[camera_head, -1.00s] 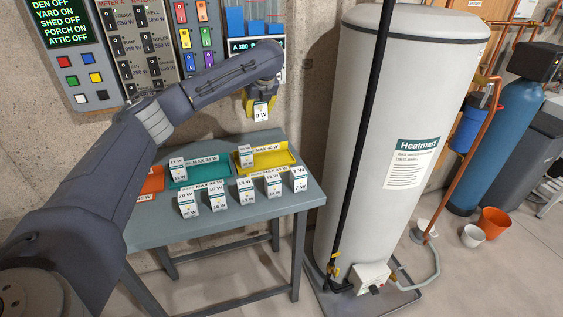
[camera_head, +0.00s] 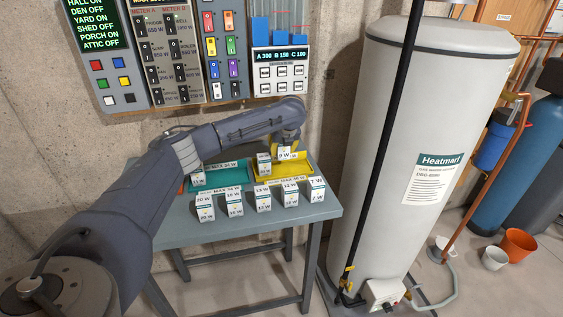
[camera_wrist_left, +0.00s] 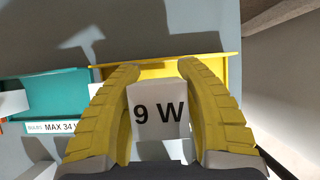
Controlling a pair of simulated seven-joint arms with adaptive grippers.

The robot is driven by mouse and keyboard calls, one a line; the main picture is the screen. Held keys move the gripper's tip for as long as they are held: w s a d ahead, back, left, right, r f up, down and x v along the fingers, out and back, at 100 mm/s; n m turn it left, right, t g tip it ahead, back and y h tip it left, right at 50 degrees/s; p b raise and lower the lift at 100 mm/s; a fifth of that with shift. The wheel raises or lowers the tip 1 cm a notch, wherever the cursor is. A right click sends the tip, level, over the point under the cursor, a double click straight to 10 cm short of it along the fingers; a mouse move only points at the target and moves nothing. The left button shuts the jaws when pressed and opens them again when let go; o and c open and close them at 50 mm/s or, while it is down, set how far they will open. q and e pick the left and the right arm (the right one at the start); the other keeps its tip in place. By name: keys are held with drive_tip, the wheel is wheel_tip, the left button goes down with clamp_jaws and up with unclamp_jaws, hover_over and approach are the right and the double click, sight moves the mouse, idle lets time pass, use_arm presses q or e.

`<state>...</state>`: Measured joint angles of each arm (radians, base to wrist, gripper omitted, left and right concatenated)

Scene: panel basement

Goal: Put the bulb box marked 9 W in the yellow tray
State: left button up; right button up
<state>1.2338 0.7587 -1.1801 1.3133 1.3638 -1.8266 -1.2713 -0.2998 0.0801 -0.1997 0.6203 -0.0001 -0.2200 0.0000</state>
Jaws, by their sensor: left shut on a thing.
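The bulb box marked 9 W (camera_wrist_left: 160,112) is white and sits between the yellow fingers of my left gripper (camera_wrist_left: 158,75), which is shut on it. In the head view the 9 W box (camera_head: 285,154) is over the back part of the yellow tray (camera_head: 296,171). The wrist view shows the tray's yellow wall (camera_wrist_left: 160,69) just beyond the fingertips. I cannot tell whether the box touches the tray floor. Another bulb box (camera_head: 264,163) stands in the left part of the yellow tray. My right gripper is not in view.
A teal tray (camera_head: 225,178) marked MAX 34 W, with a box (camera_head: 198,178) in it, stands left of the yellow one. Several bulb boxes line the table's (camera_head: 250,230) front. A panel wall rises behind. A tall grey water heater (camera_head: 420,130) stands to the right.

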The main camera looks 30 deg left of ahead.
sight(284, 151)
use_arm(q)
drive_tip(key=shift+f, duration=2.95)
drive_tip(key=shift+f, duration=0.1)
drive_tip(key=o, duration=1.1)
drive_tip(key=shift+o, duration=0.2)
drive_tip(key=v, duration=1.2)
